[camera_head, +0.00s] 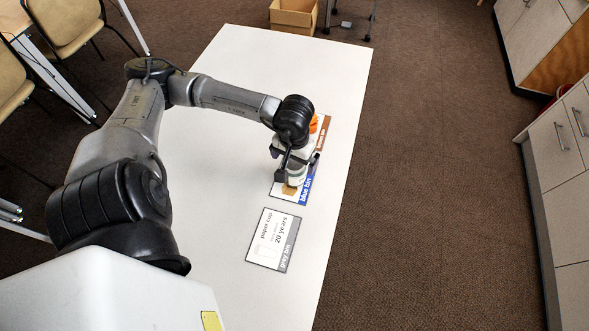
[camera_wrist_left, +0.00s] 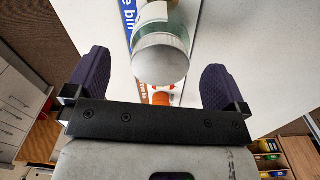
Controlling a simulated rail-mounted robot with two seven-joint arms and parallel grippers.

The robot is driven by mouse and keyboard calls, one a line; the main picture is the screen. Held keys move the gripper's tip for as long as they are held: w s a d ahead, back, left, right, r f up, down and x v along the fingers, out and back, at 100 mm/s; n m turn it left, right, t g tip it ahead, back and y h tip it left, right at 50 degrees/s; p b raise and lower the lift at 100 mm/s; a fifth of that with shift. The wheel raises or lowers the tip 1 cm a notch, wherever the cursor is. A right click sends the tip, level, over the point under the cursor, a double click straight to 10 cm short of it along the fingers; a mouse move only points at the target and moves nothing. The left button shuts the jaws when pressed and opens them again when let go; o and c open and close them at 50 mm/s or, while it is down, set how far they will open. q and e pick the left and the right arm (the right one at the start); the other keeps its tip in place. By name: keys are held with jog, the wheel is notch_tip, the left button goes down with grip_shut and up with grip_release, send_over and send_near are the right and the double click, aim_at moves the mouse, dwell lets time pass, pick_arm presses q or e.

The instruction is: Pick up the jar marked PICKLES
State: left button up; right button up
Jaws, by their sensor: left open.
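A glass jar with a round pale grey lid (camera_wrist_left: 160,60) stands between the spread fingers in the left wrist view. A pale label shows on its side, but no word on it can be read from here. In the head view the jar is largely hidden under my left gripper (camera_head: 291,171), over the blue bin card (camera_head: 309,188). My left gripper (camera_wrist_left: 155,85) is open. Its two dark fingers are on either side of the jar with gaps, and they do not touch it. My right gripper is not in view.
An orange object (camera_head: 313,124) stands just beyond the gripper by a brown card (camera_head: 324,132). A grey bin card (camera_head: 273,240) lies nearer on the white table (camera_head: 290,60). The table's far part is clear. A cardboard box (camera_head: 293,17) stands beyond it.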

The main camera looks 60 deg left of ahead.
pick_arm(q)
jog(key=shift+f+b, duration=0.7)
jog(key=shift+f, duration=1.9)
jog(key=c, duration=1.1)
